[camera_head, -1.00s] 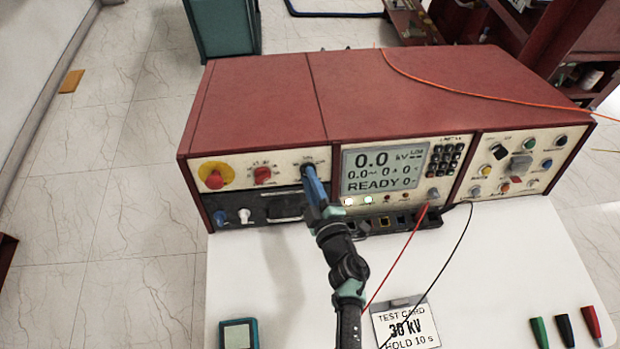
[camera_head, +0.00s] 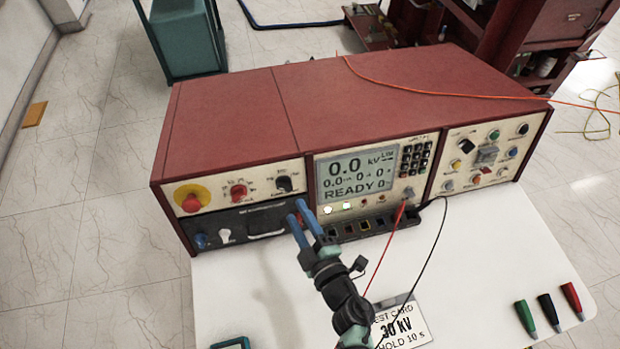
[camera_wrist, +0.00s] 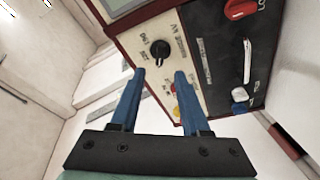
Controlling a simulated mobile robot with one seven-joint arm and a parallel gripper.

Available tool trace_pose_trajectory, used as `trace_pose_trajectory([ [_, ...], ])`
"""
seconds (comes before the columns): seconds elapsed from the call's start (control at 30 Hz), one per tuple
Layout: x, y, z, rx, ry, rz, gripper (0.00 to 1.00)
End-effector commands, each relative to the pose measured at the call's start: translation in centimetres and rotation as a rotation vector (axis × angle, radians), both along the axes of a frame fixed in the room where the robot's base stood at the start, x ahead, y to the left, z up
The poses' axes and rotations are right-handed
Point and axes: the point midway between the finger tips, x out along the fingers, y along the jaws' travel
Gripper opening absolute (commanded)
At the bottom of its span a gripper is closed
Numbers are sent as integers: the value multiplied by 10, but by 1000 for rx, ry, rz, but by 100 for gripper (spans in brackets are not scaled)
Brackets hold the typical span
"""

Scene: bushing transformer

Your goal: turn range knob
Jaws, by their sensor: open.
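A black pointer knob (camera_head: 284,184) sits on the cream panel left of the display; its small label is hard to read. In the wrist view the same knob (camera_wrist: 159,52) lies beyond the fingertips, roughly in line with the gap between them, with printed marks around it. A red knob (camera_head: 238,191) is to its left in the head view. My gripper (camera_head: 299,210) is open and empty, its blue fingers just below and right of the black knob in the head view. In the wrist view the gripper (camera_wrist: 158,75) appears apart from the knob.
A yellow-ringed red button (camera_head: 191,198) and a black lower panel (camera_head: 247,224) are at the left. The display (camera_head: 354,175) is right of the black knob. Red and black leads (camera_head: 384,249) hang before the console. A test card (camera_head: 400,323) lies on the white table.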

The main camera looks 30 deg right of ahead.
Motion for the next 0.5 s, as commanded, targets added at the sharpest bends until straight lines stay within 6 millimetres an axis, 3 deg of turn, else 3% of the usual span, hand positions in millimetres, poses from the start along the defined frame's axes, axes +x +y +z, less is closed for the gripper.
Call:
trace_pose_trajectory([
  [0.2, -39, 3, 3, -1, 3, 1, 46],
  [0.5, -58, 5, 7, 0, 0, 1, 46],
])
